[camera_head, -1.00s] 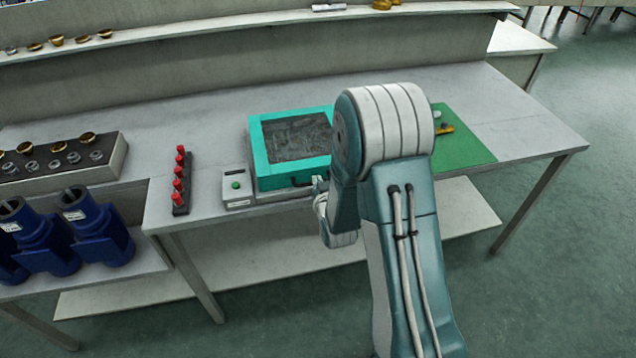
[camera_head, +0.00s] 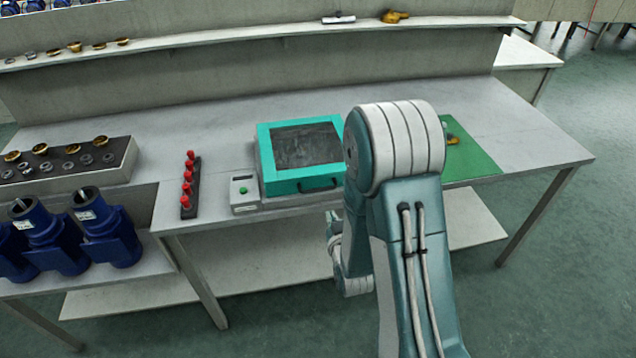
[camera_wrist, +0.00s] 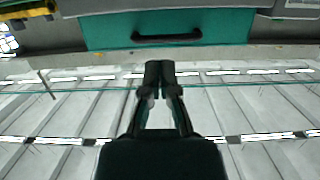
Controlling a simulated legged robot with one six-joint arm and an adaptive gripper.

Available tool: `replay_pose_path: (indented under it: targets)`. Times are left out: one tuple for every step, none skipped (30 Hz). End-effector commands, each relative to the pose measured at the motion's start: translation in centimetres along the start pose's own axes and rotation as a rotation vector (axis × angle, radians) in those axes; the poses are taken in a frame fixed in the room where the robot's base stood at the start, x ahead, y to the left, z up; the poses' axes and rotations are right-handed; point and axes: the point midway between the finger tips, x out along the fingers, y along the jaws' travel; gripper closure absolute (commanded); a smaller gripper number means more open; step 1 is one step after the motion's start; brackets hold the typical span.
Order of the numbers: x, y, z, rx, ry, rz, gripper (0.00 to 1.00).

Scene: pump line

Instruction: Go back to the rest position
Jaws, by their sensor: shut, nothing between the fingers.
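My gripper (camera_wrist: 160,72) shows in the wrist view with its two dark fingertips together and nothing between them. It is apart from the teal box's front face (camera_wrist: 190,28) and its dark handle (camera_wrist: 166,37), which lie beyond the fingertips. In the head view my arm is folded in front of the bench, and its gripper end is mostly hidden behind the arm. The teal box (camera_head: 291,188) with a dark window stands on the bench just left of my arm.
The bench (camera_head: 220,145) holds a row of red-knobbed parts (camera_head: 187,188), a small box with a green button (camera_head: 243,191) and a green mat (camera_head: 470,160). Blue pump bodies (camera_head: 105,235) stand on a lower shelf at left. Open floor (camera_head: 560,270) lies at right.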

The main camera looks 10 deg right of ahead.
Motion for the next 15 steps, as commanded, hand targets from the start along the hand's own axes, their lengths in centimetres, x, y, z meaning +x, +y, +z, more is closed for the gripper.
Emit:
replay_pose_path:
  targets:
    - [0.0, 0.0, 0.0, 0.000, 0.000, 0.000, 1.00]
    - [0.0, 0.0, 0.0, 0.000, 0.000, 0.000, 1.00]
    - [0.0, 0.0, 0.0, 0.000, 0.000, 0.000, 1.00]
    - [0.0, 0.0, 0.0, 0.000, 0.000, 0.000, 1.00]
    - [0.0, 0.0, -0.1, 0.000, 0.000, 0.000, 1.00]
    - [0.0, 0.0, -0.3, 0.000, -0.002, 0.000, 1.00]
    - [0.1, 0.0, -0.5, 0.000, -0.007, 0.000, 1.00]
    - [0.1, 0.0, -0.9, 0.000, -0.014, 0.000, 1.00]
    - [0.1, 0.0, -1.5, 0.000, -0.027, 0.000, 1.00]
    - [0.1, 0.0, -2.0, 0.000, -0.041, 0.000, 1.00]
    - [0.1, 0.0, -2.5, 0.000, -0.057, 0.000, 1.00]
    - [0.0, 0.0, -3.4, -0.001, -0.081, 0.000, 1.00]
    - [-0.1, 0.0, -4.0, -0.001, -0.099, 0.000, 1.00]
    - [-0.3, 0.0, -4.6, -0.001, -0.120, 0.000, 1.00]
    - [-0.6, 0.0, -5.3, -0.001, -0.145, 0.000, 1.00]
